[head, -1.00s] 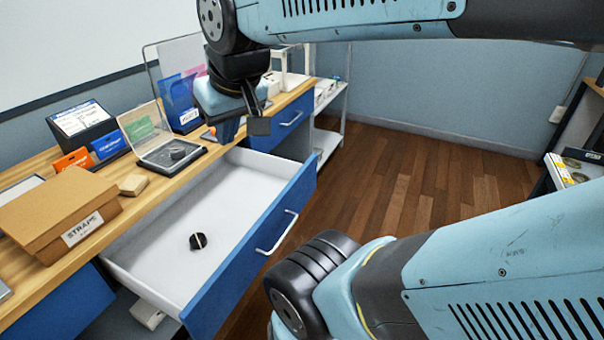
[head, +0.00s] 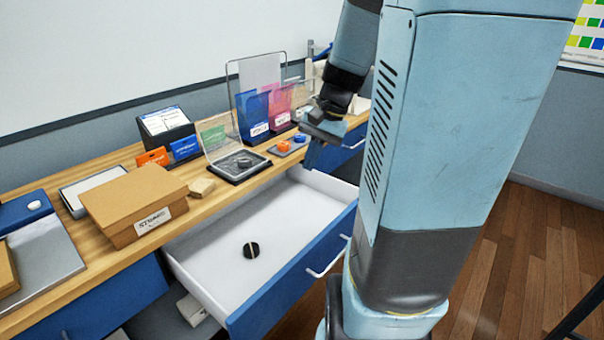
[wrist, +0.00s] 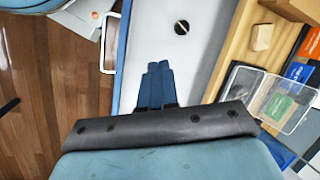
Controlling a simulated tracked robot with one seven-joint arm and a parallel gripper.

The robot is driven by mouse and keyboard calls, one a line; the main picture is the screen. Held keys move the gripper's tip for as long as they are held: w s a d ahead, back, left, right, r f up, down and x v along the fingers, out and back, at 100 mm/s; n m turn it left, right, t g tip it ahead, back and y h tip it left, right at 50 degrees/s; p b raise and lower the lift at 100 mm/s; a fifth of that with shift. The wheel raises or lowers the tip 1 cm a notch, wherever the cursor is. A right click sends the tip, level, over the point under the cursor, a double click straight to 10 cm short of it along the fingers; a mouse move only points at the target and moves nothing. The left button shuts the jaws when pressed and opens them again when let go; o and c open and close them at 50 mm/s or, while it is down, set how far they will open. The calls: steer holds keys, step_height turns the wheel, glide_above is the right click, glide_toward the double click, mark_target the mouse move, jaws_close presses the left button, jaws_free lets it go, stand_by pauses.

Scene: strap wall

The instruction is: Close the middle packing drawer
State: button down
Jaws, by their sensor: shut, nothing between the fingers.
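The middle packing drawer (head: 215,262) stands pulled out from the wooden counter, with a white inside and a blue front (head: 290,285) with a pale bar handle (head: 328,258). A small dark round item (head: 251,250) with a light stripe lies on its floor. My gripper (head: 311,158) is shut and empty, near the drawer's far end in the head view. In the wrist view the gripper's fingers (wrist: 157,66) lie together over the drawer's front part, beside the blue front (wrist: 124,58). The handle (wrist: 106,45) is outside them. I cannot tell whether the fingers touch the drawer.
On the counter (head: 205,205) stand a cardboard box (head: 133,203), an open clear-lidded case (head: 237,165), a wooden block (head: 202,188) and coloured holders (head: 252,112). Another blue drawer front (head: 105,305) is at the near left. Wooden floor (head: 520,270) is free at the right.

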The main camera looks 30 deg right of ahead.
steer(key=w+d+f+m+t+y, duration=0.1)
steer(key=d+f+m+t+y, duration=0.2)
steer(key=d+f+m, duration=0.45)
steer(key=w+d+f+m+t+y, duration=0.15)
steer(key=d+f+m+y, duration=0.25)
steer(key=d+f, duration=0.65)
steer(key=s+d+f+m+t+h, duration=0.2)
steer(key=s+d+f+m+t, duration=0.35)
steer(key=d, duration=0.35)
steer(key=s+d+f+m+t+h, duration=0.2)
steer(key=s+d+f+m+t, duration=0.4)
steer(key=d, duration=0.3)
steer(key=x, duration=1.4)
steer(key=shift+w+f, duration=0.3)
steer(key=shift+f, duration=0.3)
steer(key=shift+w+d, duration=0.15)
